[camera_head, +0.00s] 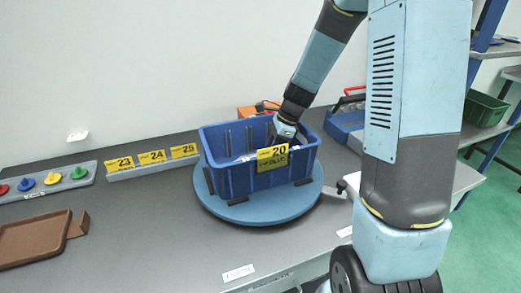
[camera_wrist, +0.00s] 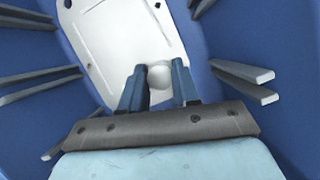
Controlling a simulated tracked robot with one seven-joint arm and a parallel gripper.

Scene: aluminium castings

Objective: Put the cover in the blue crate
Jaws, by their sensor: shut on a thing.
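The blue crate (camera_head: 233,181) stands on a round blue turntable on the grey bench and carries a yellow tag with the number 20. My gripper (camera_head: 284,130) reaches down into the crate from above. In the wrist view my gripper (camera_wrist: 160,80) has its fingers on either side of a round pale knob on the white cover (camera_wrist: 112,40), shut on it. The cover is a flat light plate with small holes, inside the crate's blue walls (camera_wrist: 288,45). I cannot tell whether the cover touches the crate floor. In the head view the crate's front wall hides most of the inside.
The turntable (camera_head: 255,212) has a small lever at its right. Yellow number tags (camera_head: 151,158) stand on a rail to the left. A brown tray (camera_head: 35,238) lies at the front left. A strip of coloured knobs (camera_head: 52,179) is behind it. The bench front is clear.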

